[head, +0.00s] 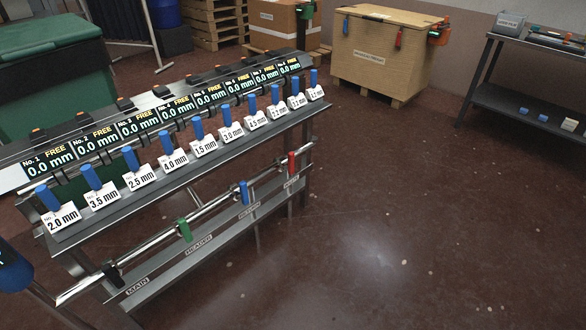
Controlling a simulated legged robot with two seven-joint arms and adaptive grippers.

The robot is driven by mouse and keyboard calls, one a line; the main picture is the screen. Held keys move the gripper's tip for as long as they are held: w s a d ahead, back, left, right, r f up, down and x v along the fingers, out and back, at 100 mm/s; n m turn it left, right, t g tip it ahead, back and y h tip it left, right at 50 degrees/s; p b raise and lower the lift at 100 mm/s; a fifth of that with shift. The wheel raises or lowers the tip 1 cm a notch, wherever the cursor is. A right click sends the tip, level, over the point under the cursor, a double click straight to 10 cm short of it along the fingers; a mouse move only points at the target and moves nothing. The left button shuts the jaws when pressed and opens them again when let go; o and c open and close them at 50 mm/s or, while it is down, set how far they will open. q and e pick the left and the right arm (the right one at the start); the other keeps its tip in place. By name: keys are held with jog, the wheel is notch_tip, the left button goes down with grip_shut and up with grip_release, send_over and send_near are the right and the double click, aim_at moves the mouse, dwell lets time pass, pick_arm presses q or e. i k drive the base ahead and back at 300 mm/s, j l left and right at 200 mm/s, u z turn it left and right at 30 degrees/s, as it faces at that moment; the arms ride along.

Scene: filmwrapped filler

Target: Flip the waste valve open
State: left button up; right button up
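A metal pipe (146,246) runs along the lower front of the long bench, above a grey label rail (222,236). Coloured valve handles sit on it: a green handle (184,230) near the HEADER label, a blue handle (243,192), and a red handle (291,163) at the far right end. The red handle stands roughly upright. A dark fitting (112,273) is near the MAIN label. The two right-hand labels are too small to read surely, so I cannot confirm which valve is waste.
The bench top (170,190) carries several blue levers with millimetre cards and a row of displays reading 0.0 mm. A wooden crate (375,60) stands behind, a dark shelf rack (500,105) at right, a green bin (50,70) at left. The floor (410,210) right of the bench is clear.

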aim_at(291, 167)
jog(key=i+z, duration=0.1)
jog(key=z, duration=0.55)
jog(key=i+j+z, duration=0.35)
jog(key=j, duration=0.3)
jog(key=i+j+z, duration=0.35)
jog(key=j, duration=0.35)
jog(key=i+j, duration=0.15)
jog(key=j, duration=0.15)
jog(key=i+j, duration=0.15)
jog(key=j, duration=0.2)
